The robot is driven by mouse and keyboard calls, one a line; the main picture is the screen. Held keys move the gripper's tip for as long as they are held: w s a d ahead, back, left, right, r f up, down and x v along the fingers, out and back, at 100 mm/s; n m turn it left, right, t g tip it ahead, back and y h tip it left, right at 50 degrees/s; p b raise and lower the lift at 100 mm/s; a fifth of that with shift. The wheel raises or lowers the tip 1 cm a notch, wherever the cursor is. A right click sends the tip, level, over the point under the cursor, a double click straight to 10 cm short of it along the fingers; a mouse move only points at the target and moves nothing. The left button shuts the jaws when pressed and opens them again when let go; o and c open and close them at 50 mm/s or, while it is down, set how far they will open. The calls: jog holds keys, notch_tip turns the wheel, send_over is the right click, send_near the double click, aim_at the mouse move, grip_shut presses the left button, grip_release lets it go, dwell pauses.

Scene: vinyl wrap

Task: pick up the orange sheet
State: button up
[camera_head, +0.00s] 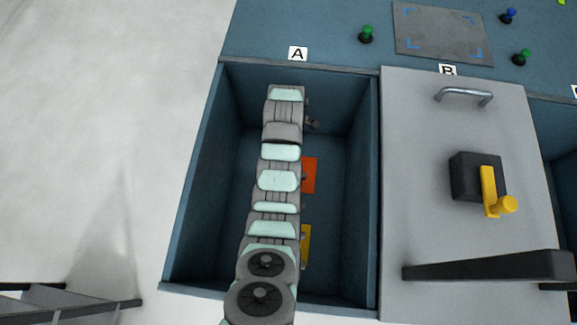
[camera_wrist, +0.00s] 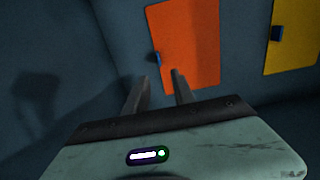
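The orange sheet (camera_head: 310,175) lies inside the bin under label A, partly covered by my arm in the head view. In the wrist view the orange sheet (camera_wrist: 190,40) fills the upper middle, with a small blue tab (camera_wrist: 155,58) at its left edge. My gripper (camera_wrist: 160,76) has its two fingers apart with nothing between them. The fingertips point toward the sheet's lower left, and the blue tab shows just beyond the gap between them. I cannot tell how far the tips are from the sheet. The fingers are not clearly visible in the head view.
A yellow sheet (camera_head: 306,240) lies in the same bin; in the wrist view the yellow sheet (camera_wrist: 292,40) has its own blue tab (camera_wrist: 277,33). The bin's walls (camera_head: 205,190) surround my arm. A grey lid (camera_head: 430,200) with handle covers bin B at right.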

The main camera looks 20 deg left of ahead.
notch_tip(320, 180, down, 4)
jog(key=shift+r+b, duration=0.15)
jog(key=shift+b, duration=0.35)
jog(key=f+b, duration=0.1)
jog(key=f, duration=0.1)
jog(key=d+f+b, duration=0.1)
jog(key=f, duration=0.1)
jog(key=shift+w+f, duration=0.1)
jog(key=shift+f, duration=0.05)
jog(key=shift+f+b, duration=0.35)
jog(key=shift+f, duration=0.05)
jog(key=shift+r, duration=0.1)
jog(key=shift+c, duration=0.2)
grip_shut()
